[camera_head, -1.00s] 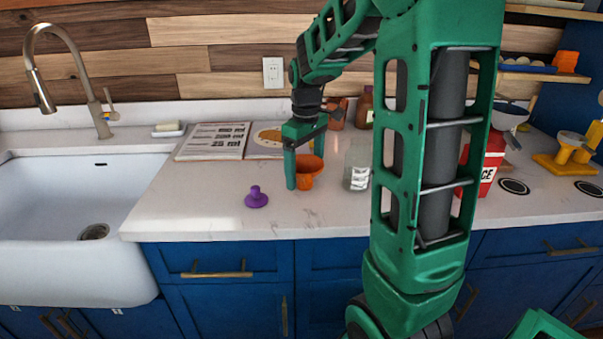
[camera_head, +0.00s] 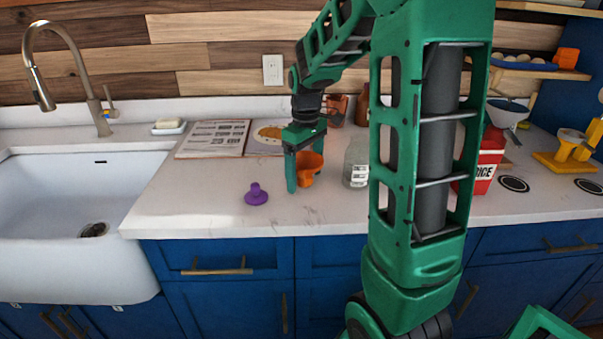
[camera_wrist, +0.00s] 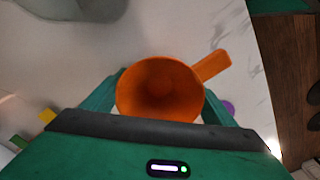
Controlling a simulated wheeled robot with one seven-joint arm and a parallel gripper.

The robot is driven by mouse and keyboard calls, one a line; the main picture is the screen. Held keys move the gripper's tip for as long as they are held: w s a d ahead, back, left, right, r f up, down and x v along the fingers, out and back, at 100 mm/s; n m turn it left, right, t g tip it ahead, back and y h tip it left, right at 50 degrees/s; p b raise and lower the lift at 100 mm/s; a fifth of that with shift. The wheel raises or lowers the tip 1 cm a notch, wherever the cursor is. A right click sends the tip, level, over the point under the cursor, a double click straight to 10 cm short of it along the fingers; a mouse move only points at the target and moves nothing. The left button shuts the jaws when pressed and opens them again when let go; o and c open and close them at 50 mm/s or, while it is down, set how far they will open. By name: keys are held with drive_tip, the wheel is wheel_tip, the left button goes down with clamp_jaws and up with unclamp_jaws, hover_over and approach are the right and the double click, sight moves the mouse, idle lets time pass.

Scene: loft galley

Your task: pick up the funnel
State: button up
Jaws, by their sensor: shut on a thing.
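The orange funnel (camera_head: 309,172) is on or just above the white counter, right of the purple stopper-like piece. My gripper (camera_head: 304,172) points down with one finger on each side of the funnel and is shut on it. In the wrist view, the funnel's round mouth (camera_wrist: 160,88) faces the camera, between the green fingers, with its tab handle sticking out to the upper right. The funnel's lower part is hidden in the wrist view, and I cannot tell whether it touches the counter.
A purple piece (camera_head: 257,195) stands to the left and a clear jar (camera_head: 356,162) close to the right. An open book (camera_head: 213,138) lies behind. The sink (camera_head: 75,210) is at left; a red rice container (camera_head: 489,160) is at right. The front counter is clear.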

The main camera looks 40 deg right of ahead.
sight(305, 160)
wheel_tip(305, 160, up, 4)
drive_tip(key=shift+r, duration=0.15)
drive_tip(key=s+a+r, duration=0.4)
drive_tip(key=a+r, duration=0.2)
drive_tip(key=a, duration=0.5)
drive_tip(key=shift+r, duration=0.25)
drive_tip(key=shift+s, duration=0.2)
